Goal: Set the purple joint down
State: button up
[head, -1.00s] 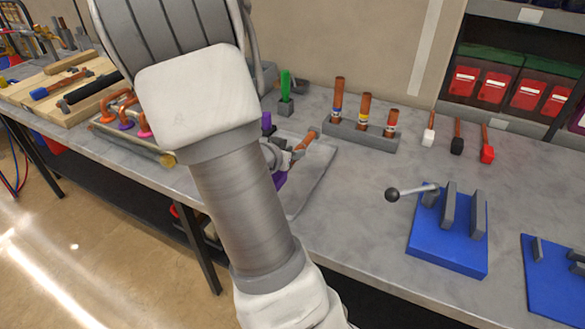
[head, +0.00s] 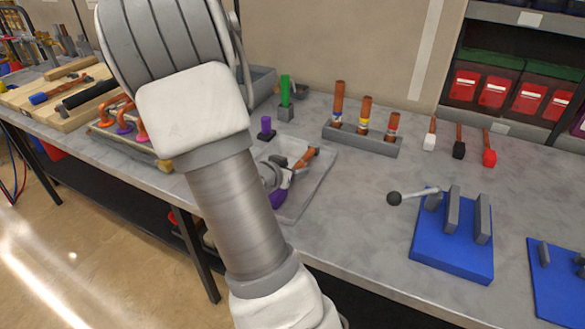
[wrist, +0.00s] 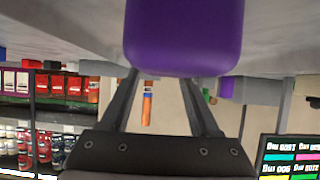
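The purple joint (wrist: 184,38) fills the top middle of the wrist view, close to the camera and across the ends of my gripper's fingers. My gripper (wrist: 160,80) appears shut on it; the fingertips and contact are hidden behind it. In the head view, my gripper (head: 275,178) is over the grey tray (head: 318,182), partly behind my forearm. The purple joint (head: 278,199) shows just below it, over the tray's near left part. A copper-coloured piece (head: 308,156) lies in line beyond it. I cannot tell whether the joint touches the tray.
A purple piece on a dark base (head: 265,127) and a green piece in a grey block (head: 286,92) stand behind the tray. A grey rack (head: 362,140) holds copper tubes. A blue fixture (head: 450,248) with a lever stands right. Bench between is clear.

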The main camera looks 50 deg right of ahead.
jog(key=shift+r, duration=0.1)
jog(key=shift+a+r, duration=0.2)
jog(key=p+v, duration=0.3)
jog(key=v, duration=0.6)
jog(key=shift+r+p, duration=0.15)
jog(key=shift+p, duration=0.15)
jog(key=shift+a+b, duration=0.35)
jog(key=shift+b, duration=0.2)
jog(key=shift+v, duration=0.9)
